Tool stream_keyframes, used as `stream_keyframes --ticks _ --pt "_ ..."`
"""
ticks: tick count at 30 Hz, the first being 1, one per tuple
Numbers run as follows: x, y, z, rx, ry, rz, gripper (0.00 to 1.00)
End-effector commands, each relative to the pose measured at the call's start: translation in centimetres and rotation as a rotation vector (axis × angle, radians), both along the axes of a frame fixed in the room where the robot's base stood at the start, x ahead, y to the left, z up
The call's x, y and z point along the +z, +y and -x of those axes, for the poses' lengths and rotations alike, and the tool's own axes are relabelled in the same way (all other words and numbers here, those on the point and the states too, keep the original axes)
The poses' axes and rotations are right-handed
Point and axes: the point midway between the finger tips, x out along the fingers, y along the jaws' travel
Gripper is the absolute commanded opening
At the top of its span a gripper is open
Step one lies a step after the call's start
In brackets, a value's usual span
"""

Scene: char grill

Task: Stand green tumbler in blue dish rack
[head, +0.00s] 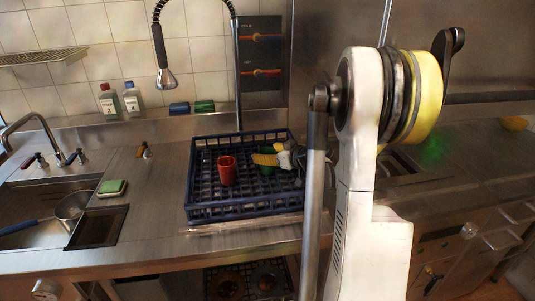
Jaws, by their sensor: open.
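The blue dish rack (209,212) stands on the steel counter, a low square crate with a grid floor. A green piece, apparently the green tumbler (266,171), shows inside the rack right of its middle. It is mostly hidden by my gripper (268,161), so I cannot tell its full shape or whether it is quite upright. My gripper is open, low over the rack's right half, close above and beside the green tumbler. Whether they touch is not clear. My arm hides the rack's right edge.
A red tumbler (226,171) stands upright in the rack, left of my gripper. A spray faucet (166,77) hangs behind the rack. Two bottles (109,102) stand on the back ledge. A sink (40,212) with a strainer is at left. Counter between sink and rack is mostly clear.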

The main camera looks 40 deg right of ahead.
Motion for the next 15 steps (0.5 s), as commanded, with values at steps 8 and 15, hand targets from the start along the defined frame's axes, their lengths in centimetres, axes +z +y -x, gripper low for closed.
stream_keyframes --ticks 8,15 --pt "1.9 0.1 3.3 -0.004 -0.001 0.0 0.66" --pt "3.9 0.4 8.3 -0.004 0.0 -0.001 0.66"
